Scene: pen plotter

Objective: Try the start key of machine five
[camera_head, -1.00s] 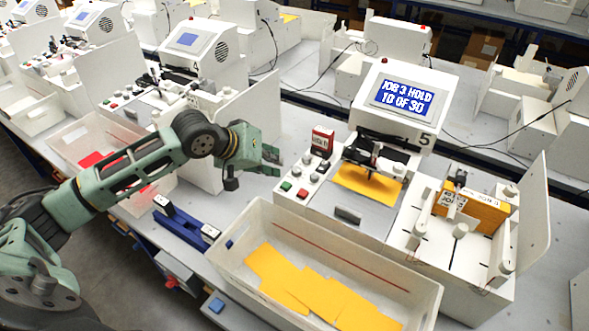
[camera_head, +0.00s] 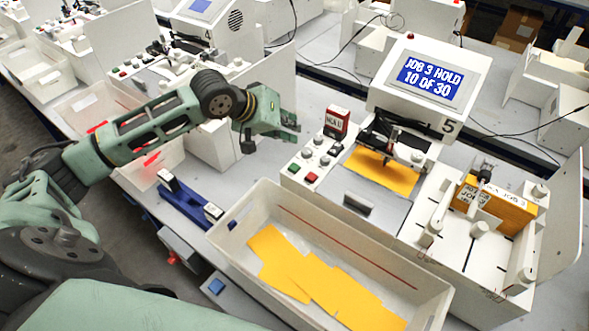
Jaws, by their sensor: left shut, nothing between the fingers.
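Machine five (camera_head: 425,80) stands right of centre, with a "5" on its front. Its screen (camera_head: 431,79) reads "JOB 3 HOLD 10 OF 30". Its key panel (camera_head: 315,158) is at its left front, with a green key (camera_head: 311,178), a red key (camera_head: 293,168) and several grey knobs or keys. A red and white tag (camera_head: 336,123) stands behind the panel. A yellow sheet (camera_head: 383,170) lies under the pen head. My left gripper (camera_head: 294,121) is shut and empty, in the air left of the tag and behind the keys. My right gripper is not in view.
A white bin (camera_head: 247,203) with several yellow sheets stands in front of machine five. A blue stand (camera_head: 190,205) is left of it. A holder with yellow cards (camera_head: 497,208) is at the right. Machine four (camera_head: 213,20) is behind my left arm.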

